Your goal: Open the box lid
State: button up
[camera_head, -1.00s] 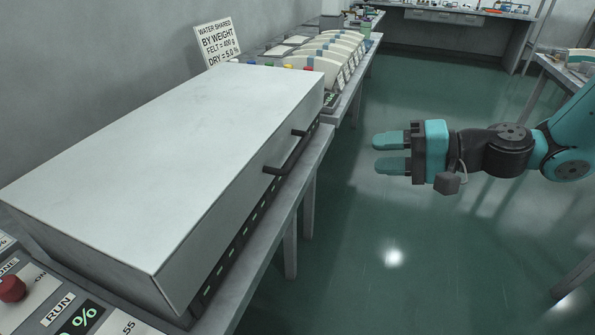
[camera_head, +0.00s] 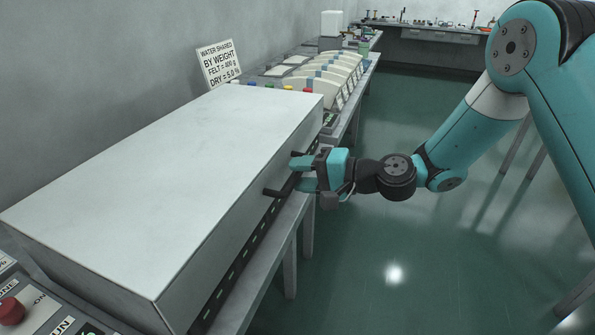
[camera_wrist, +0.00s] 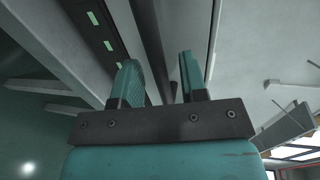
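The large pale grey box lid (camera_head: 170,175) is down, flat on the bench at left in the head view. Its dark bar handle (camera_head: 275,192) sticks out from the right side, near the far end. My gripper (camera_head: 297,175) is at this handle, with its fingers pointing toward the box and partly hiding the bar. In the wrist view, the dark handle bar (camera_wrist: 151,45) runs between the two teal fingers of my gripper (camera_wrist: 158,72). The fingers are apart, with a gap beside the bar.
The bench edge (camera_head: 250,275) runs below the handle. A control panel with a red button (camera_head: 12,310) is at the lower left. A sign (camera_head: 221,62) and a row of pale curved units (camera_head: 325,75) stand beyond the box. Green floor (camera_head: 430,250) is free at right.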

jog(key=shift+w+a+f, duration=0.1)
jog(key=shift+w+a, duration=0.05)
jog(key=shift+a, duration=0.4)
grip_shut()
